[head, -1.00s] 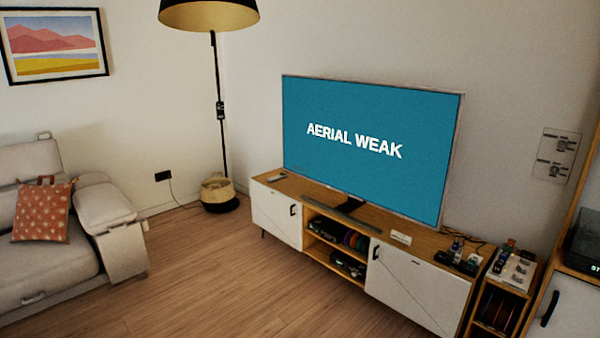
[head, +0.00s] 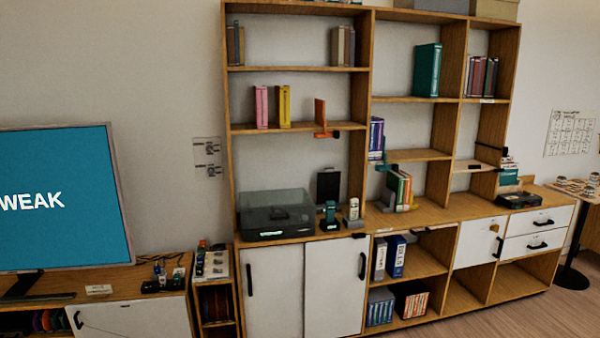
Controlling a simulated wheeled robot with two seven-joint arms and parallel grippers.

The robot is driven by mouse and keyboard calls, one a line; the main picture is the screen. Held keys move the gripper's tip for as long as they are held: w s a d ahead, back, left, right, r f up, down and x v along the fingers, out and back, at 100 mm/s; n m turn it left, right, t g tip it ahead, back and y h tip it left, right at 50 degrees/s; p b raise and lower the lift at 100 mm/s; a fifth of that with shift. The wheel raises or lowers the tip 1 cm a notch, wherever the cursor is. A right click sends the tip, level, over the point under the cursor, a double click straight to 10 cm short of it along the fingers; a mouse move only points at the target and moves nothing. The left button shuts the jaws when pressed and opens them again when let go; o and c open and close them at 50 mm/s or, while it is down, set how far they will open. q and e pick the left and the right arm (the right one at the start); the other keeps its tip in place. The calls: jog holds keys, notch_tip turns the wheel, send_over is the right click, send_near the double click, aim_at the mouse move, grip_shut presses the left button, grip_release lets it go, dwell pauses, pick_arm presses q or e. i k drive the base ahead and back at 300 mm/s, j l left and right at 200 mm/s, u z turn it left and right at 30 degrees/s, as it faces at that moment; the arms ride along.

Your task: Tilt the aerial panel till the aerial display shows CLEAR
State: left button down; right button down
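The aerial display (head: 62,225) is the large TV at the left edge, cut off by the frame. Its blue-green screen shows the white letters "WEAK"; the rest of the text is out of view. A small dark upright panel (head: 328,186) stands on the cabinet top in the middle of the shelf unit, behind a small teal device. I cannot tell whether it is the aerial panel or how it is tilted. Neither of my grippers is in view.
A wooden shelf unit (head: 370,98) with books fills the middle and right. A record player with a dark lid (head: 277,213) sits on its cabinet top. A TV stand (head: 135,318) is at lower left. Bare floor (head: 560,308) shows at lower right.

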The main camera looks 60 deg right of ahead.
aim_at(328, 181)
jog(key=z, duration=2.1)
jog(key=i+l+u, duration=0.1)
jog(key=i+l, duration=0.2)
jog(key=i+l+u, duration=0.1)
jog(key=i+l, duration=0.15)
jog(key=i+l+u, duration=0.1)
jog(key=i+l, duration=0.15)
jog(key=l, duration=0.25)
jog(key=i+l+u, duration=0.1)
jog(key=i+l, duration=0.15)
jog(key=i+l+u, duration=0.1)
jog(key=l, duration=0.4)
jog(key=i+l+u, duration=0.1)
jog(key=i+l, duration=0.25)
jog(key=l, duration=0.1)
